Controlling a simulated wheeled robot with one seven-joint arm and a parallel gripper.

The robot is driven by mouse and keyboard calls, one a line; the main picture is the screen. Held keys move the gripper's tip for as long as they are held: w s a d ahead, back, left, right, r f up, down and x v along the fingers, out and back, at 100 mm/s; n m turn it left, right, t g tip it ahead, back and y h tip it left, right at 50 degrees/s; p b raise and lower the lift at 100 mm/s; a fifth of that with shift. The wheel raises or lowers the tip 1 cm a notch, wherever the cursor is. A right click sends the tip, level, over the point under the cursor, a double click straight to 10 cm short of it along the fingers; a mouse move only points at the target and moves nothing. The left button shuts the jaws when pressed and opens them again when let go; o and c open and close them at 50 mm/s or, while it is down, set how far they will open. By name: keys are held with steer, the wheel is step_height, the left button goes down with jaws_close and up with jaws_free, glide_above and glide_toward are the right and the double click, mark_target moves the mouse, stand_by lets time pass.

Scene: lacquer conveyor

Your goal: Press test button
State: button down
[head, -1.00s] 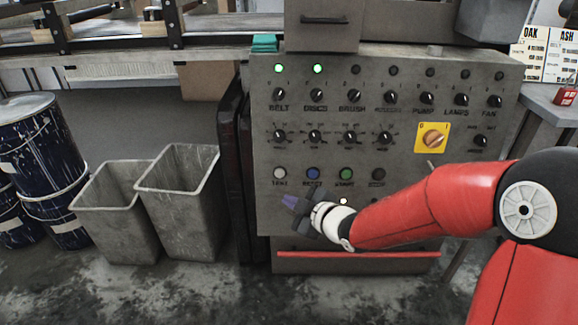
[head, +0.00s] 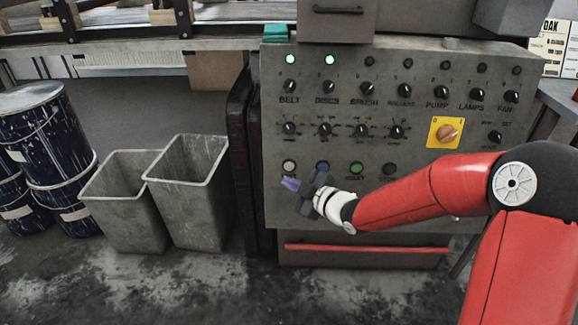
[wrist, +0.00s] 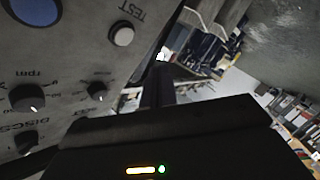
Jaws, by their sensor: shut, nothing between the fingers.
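The test button (head: 289,167) is a round white-grey button at the left end of the lower button row on the grey control panel (head: 340,205). It also shows in the wrist view (wrist: 123,36) beside the word TEST, standing out from the panel. My gripper (head: 288,184) is shut and empty, just below the test button in the head view. Whether it touches the panel cannot be told.
A blue button (head: 322,166) sits right of the test button, then a green one (head: 357,168). Knobs fill the rows above, with a yellow-plated rotary switch (head: 446,133) at right. Two grey bins (head: 190,205) and dark blue drums (head: 50,160) stand left of the panel.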

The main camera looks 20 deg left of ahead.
steer(key=shift+w+a+f, duration=0.15)
steer(key=shift+w+a, duration=0.05)
steer(key=shift+w, duration=0.6)
steer(key=shift+w+a+f, duration=0.15)
steer(key=shift+w+a, duration=0.05)
steer(key=shift+w, duration=0.6)
steer(key=shift+w+a+f, duration=0.15)
steer(key=shift+w+a, duration=0.05)
steer(key=shift+w, duration=0.6)
steer(key=shift+w, duration=0.1)
steer(key=shift+w, duration=0.3)
steer(key=shift+w+a+f, duration=0.1)
steer(key=shift+w+a, duration=0.05)
steer(key=shift+w, duration=0.2)
stand_by(0.7)
stand_by(0.3)
steer(key=shift+s+d+b, duration=0.2)
steer(key=shift+s+b, duration=0.25)
steer(key=shift+s, duration=0.3)
steer(key=shift+s, duration=0.1)
steer(key=s, duration=0.3)
steer(key=s+d+r+b, duration=0.1)
steer(key=shift+s+d, duration=0.1)
steer(key=shift+s, duration=0.2)
